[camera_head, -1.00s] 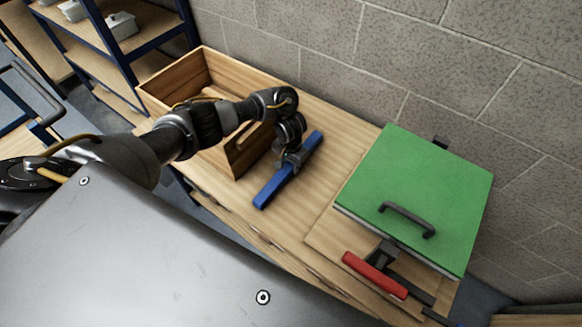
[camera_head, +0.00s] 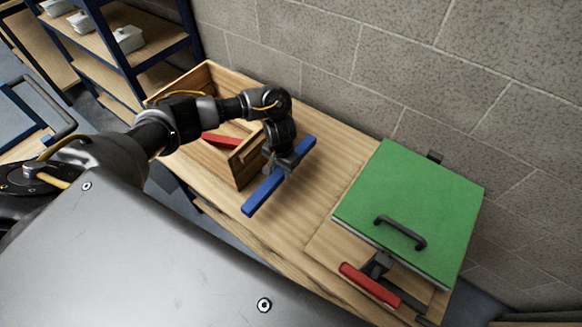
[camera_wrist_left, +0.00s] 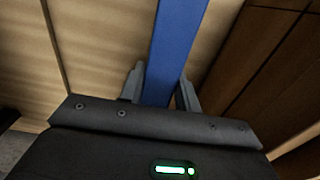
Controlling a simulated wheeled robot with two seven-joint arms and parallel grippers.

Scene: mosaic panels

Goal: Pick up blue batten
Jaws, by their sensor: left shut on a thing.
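The blue batten (camera_head: 264,192) is a long straight bar beside the wooden box, over the wooden bench. My left gripper (camera_head: 281,171) is shut on it near its middle and comes from above. In the left wrist view the batten (camera_wrist_left: 179,45) runs between the two fingers of the left gripper (camera_wrist_left: 161,88). The batten appears lifted a little off the bench, with a shadow beside it. My right gripper is not in view.
An open wooden box (camera_head: 245,172) stands just left of the batten, with a red piece (camera_head: 222,141) inside. A green panel with a dark handle (camera_head: 410,205) lies to the right, with a red-handled clamp (camera_head: 370,284) before it. A block wall (camera_head: 400,60) stands behind.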

